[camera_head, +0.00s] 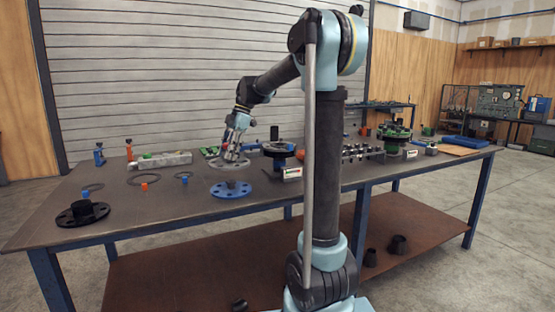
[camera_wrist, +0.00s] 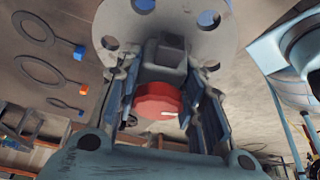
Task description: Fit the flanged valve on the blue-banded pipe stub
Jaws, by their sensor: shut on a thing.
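My gripper (camera_head: 233,153) is shut on the flanged valve, which has a pale grey round flange (camera_head: 230,163) with bolt holes. In the wrist view my gripper's fingers (camera_wrist: 162,75) lie on either side of the valve's grey body, with a red round part (camera_wrist: 157,103) between them. The valve's flange (camera_wrist: 180,28) faces away from my palm. A blue flange (camera_head: 231,189) with bolt holes lies on the table, nearer the front edge than the grey flange appears. Blue shows through some holes of the valve flange.
A black flange with a stub (camera_head: 83,213) stands at the table's left. Dark rings (camera_head: 144,180) and orange and blue small pieces lie near it. A black flanged piece (camera_head: 278,150) stands right of my gripper, and a green-and-black one (camera_head: 395,132) further right.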

